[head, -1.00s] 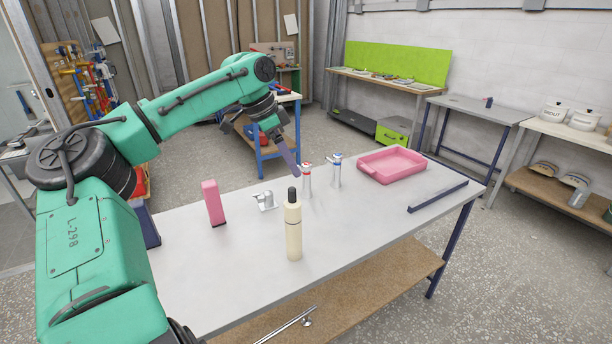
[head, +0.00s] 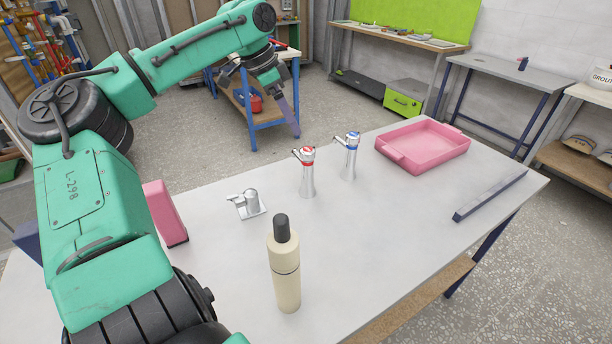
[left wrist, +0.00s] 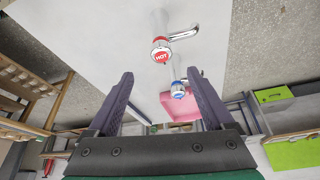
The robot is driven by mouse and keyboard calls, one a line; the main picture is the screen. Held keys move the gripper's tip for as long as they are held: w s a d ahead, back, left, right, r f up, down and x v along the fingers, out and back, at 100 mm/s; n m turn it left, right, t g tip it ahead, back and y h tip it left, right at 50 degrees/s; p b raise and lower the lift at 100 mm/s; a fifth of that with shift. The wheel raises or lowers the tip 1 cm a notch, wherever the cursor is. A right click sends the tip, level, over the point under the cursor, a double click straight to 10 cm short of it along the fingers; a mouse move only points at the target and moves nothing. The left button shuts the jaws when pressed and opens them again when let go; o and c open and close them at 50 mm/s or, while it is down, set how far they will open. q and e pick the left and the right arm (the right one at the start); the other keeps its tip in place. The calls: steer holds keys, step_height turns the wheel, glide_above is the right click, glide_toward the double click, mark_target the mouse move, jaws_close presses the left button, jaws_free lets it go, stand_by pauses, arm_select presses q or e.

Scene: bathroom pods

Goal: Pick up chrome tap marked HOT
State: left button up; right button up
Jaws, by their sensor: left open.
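The chrome tap with a red top (head: 307,172) stands upright on the grey table (head: 380,235). In the left wrist view its red cap (left wrist: 161,56) reads HOT, and it lies ahead of and between the fingers. A second chrome tap with a blue top (head: 350,158) stands just to its right; it also shows in the left wrist view (left wrist: 178,91). My left gripper (head: 292,130) is open and empty, above and behind the red-topped tap in the head view, apart from it. My right gripper is not in view.
A cream bottle with a dark cap (head: 285,275) stands in front of the taps. A small chrome fitting (head: 247,204) and a pink block (head: 165,215) are to the left. A pink tray (head: 458,150) and a dark bar (head: 490,196) are to the right.

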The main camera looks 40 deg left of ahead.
mark_target(312, 159)
arm_select(q)
steer(key=p+x, duration=0.1)
steer(key=x, duration=1.4)
steer(key=shift+w, duration=0.1)
steer(key=shift+r, duration=0.2)
jaws_close()
